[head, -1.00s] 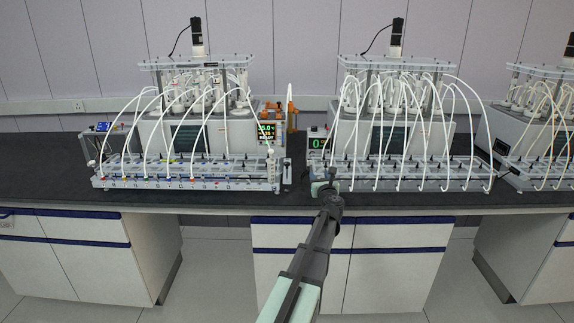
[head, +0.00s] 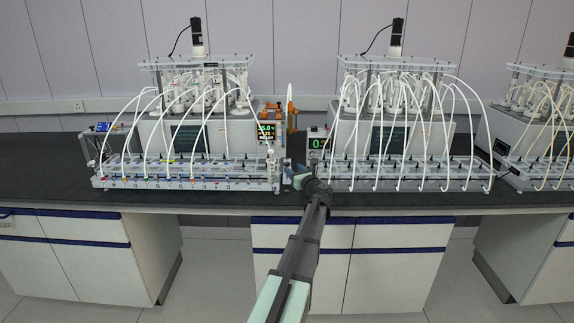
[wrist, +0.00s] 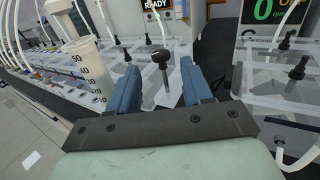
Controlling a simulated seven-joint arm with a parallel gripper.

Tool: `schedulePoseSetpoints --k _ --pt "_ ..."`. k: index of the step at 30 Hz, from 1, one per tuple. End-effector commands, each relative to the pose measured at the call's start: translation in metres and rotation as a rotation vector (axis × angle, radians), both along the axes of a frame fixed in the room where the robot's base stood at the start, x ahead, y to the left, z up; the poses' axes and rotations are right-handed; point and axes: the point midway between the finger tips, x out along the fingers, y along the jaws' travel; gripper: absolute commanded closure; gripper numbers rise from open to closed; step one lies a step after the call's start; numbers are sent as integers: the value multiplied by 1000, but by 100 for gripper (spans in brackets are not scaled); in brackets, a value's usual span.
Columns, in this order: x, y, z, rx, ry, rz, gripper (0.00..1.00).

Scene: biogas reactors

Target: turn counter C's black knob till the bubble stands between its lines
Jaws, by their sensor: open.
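My gripper (wrist: 160,88) is open, with its two blue fingers apart and nothing held. In the wrist view a black knob (wrist: 161,56) on a thin dark stem stands upright in the gap between the fingers, slightly beyond their tips. I cannot tell its exact depth, but neither finger appears to touch it. Whether it belongs to counter C is not readable. No bubble or pair of lines can be made out. In the head view my gripper (head: 302,178) is at the bench front, between the left rack (head: 180,184) and the middle rack (head: 400,185).
A graduated white cylinder (wrist: 88,68) stands close to the left finger. Clear racks with more black knobs (wrist: 298,67) lie to the right. White tubes arch over both racks. A green "0" display (head: 317,143) stands behind. The dark bench (head: 50,185) is clear at far left.

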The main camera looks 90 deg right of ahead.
Motion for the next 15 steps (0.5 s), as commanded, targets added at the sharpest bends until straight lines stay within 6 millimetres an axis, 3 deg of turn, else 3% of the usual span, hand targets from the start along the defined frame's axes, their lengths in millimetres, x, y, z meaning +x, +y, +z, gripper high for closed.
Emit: schedulePoseSetpoints --k 6,15 --pt "17 -36 0 0 0 0 50" --pt "31 -61 0 0 0 0 50"
